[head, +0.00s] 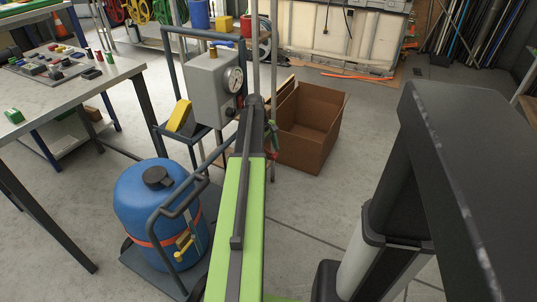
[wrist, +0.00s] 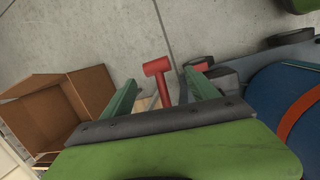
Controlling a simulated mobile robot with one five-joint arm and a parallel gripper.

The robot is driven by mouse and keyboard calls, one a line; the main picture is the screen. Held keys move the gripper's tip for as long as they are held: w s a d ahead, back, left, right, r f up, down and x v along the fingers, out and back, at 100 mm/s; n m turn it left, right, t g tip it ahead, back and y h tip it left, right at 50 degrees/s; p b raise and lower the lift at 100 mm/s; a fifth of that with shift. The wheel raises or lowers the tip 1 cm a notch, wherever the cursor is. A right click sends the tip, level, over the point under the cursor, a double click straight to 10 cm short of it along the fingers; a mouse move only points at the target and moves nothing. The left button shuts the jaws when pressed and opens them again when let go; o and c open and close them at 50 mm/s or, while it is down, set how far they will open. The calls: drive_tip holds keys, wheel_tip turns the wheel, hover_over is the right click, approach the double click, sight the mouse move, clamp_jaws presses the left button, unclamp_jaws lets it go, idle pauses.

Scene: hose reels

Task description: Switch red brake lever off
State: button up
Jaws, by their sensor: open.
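The red brake lever (wrist: 163,88), with a T-shaped end, shows in the wrist view between the two green fingers of my gripper (wrist: 160,76). The fingers are apart, one on each side of the lever, and I see no clear contact. The lever's base is hidden behind my gripper's dark bar. In the head view my green arm reaches to the cart's right side. My gripper (head: 272,136) is mostly hidden there behind the arm's end. A small red bit shows by it, too small to tell for sure as the lever.
The cart carries a blue drum (head: 140,205) with an orange band and a grey box (head: 208,88) with a gauge. A cardboard box (head: 312,145) stands open just right of my gripper. A workbench (head: 115,72) is at left. Floor is clear in the right middle.

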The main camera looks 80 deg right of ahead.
drive_tip(key=p+v, duration=1.5)
drive_tip(key=v, duration=0.1)
drive_tip(key=shift+r, duration=0.3)
drive_tip(key=shift+w, duration=0.15)
